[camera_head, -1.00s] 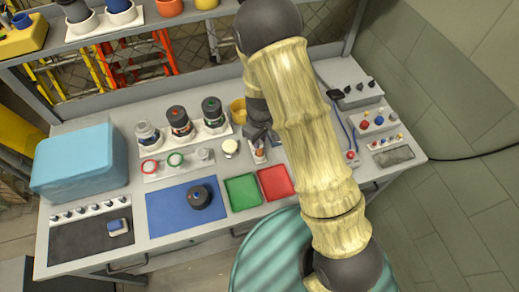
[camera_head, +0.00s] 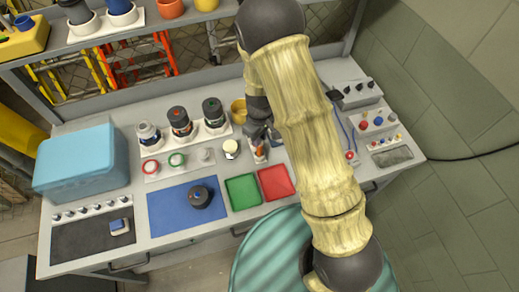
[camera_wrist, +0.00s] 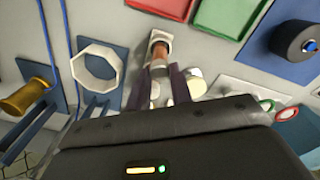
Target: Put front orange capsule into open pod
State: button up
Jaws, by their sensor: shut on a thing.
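The orange capsule (camera_head: 259,153) is at a small white holder (camera_wrist: 160,36) near the middle of the bench. In the wrist view the brownish-orange capsule (camera_wrist: 159,56) lies between the fingers of my gripper (camera_wrist: 158,84), which is shut on it. My gripper (camera_head: 258,140) is partly hidden by the arm in the head view. I cannot tell whether the capsule is clear of the holder. A dark round pod (camera_head: 200,196) with a blue centre stands on the blue mat; it also shows in the wrist view (camera_wrist: 293,40). I cannot tell whether it is the open pod.
Green (camera_head: 242,190) and red (camera_head: 276,182) trays lie just in front of the holder. Several dark-topped canisters stand in a white rack (camera_head: 196,134) to the left. A white knob (camera_head: 230,147) is close to my gripper. A blue box (camera_head: 82,162) stands far left.

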notch_tip(320, 180, up, 9)
jog(key=p, duration=0.6)
dwell(1.0)
jog(key=shift+d, duration=0.15)
